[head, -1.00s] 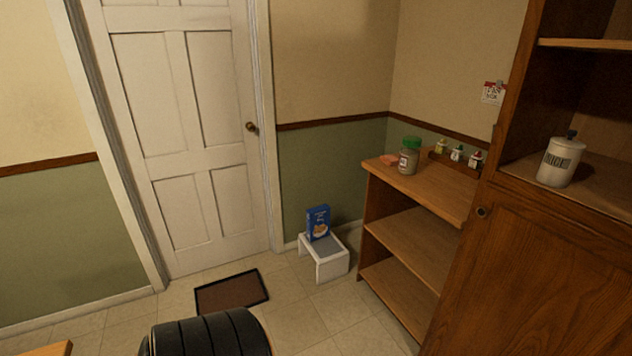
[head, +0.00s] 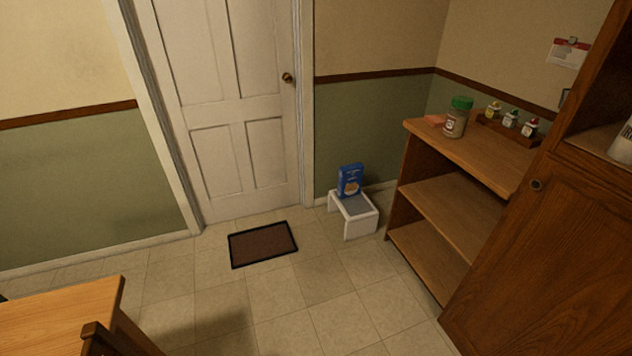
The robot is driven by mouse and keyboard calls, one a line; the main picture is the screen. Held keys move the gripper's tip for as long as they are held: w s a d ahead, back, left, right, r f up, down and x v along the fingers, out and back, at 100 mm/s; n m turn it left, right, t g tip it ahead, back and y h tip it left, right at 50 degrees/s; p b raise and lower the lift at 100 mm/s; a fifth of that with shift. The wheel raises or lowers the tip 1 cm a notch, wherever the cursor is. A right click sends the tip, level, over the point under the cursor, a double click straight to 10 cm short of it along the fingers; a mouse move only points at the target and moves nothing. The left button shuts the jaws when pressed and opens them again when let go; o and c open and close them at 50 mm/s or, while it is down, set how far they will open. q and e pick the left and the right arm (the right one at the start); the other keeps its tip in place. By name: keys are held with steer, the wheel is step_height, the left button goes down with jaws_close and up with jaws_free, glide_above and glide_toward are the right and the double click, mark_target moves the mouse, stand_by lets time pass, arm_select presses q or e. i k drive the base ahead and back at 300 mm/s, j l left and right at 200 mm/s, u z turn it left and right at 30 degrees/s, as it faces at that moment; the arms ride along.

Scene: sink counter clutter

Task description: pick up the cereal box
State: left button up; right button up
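The blue cereal box (head: 350,181) stands upright on a small white step stool (head: 361,223) with a grey top. The stool is on the floor against the green wall, between the door and the wooden shelf unit. Nothing covers the front of the box. Neither of my grippers shows in the head view.
A dark doormat (head: 263,244) lies before the white door (head: 232,100). A wooden shelf unit (head: 462,160) and a tall cabinet (head: 545,235) stand on the right. A wooden table (head: 60,315) and a chair (head: 98,340) are at bottom left. The tiled floor between is open.

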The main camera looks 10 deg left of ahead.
mark_target(350, 176)
steer(key=i, duration=1.15)
steer(key=i+u, duration=0.15)
steer(key=i, duration=1.05)
steer(key=i+l, duration=0.1)
steer(key=i, duration=1.05)
steer(key=j+u, duration=0.05)
